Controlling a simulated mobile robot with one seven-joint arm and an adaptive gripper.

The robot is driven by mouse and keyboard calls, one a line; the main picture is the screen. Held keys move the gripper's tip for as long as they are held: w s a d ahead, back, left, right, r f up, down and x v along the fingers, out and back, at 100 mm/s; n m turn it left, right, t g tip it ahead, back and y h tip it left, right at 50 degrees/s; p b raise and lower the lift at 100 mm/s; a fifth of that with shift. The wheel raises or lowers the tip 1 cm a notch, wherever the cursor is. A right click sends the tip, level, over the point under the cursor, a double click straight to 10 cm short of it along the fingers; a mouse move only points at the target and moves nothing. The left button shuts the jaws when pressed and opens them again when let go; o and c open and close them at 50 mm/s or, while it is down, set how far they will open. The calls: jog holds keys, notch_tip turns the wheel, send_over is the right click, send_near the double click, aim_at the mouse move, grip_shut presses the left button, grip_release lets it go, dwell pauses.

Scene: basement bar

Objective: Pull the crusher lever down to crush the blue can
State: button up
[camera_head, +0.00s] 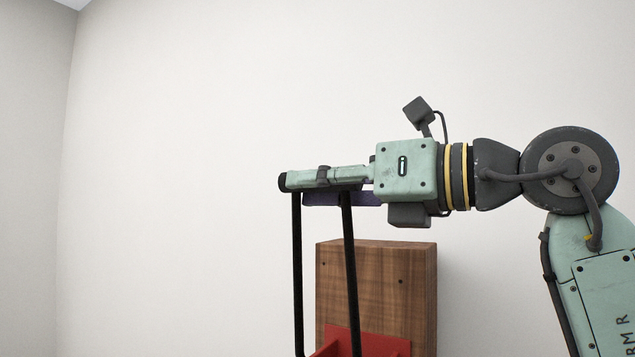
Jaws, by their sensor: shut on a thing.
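The crusher lever shows as two black bars (297,265) rising to a purple handle (340,199) at the top. The bars stand nearly upright. My gripper (305,181) reaches in from the right, level, and is shut on the lever handle. Its fingers cover part of the handle. The red crusher body (372,343) shows only at the bottom edge, in front of a wooden backboard. The blue can is not in view.
The wooden backboard (408,290) stands below my gripper, against or near a plain pale wall (190,180). A room corner is at the far left. The space left of the lever looks clear.

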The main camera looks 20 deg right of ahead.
grip_shut()
dwell(0.3)
jog(key=s+a+f+n+b, duration=0.8)
jog(key=s+a+f+b, duration=0.25)
jog(key=a+f, duration=0.2)
jog(key=s+a+f+n+b, duration=0.1)
jog(key=a+f+n+b, duration=0.1)
jog(key=f+b, duration=0.3)
jog(key=s+a+f+n+b, duration=0.1)
jog(key=f+n+b, duration=0.3)
jog(key=f, duration=0.7)
jog(key=shift+a+b, duration=0.4)
jog(key=shift+b, duration=0.6)
jog(key=shift+s, duration=0.1)
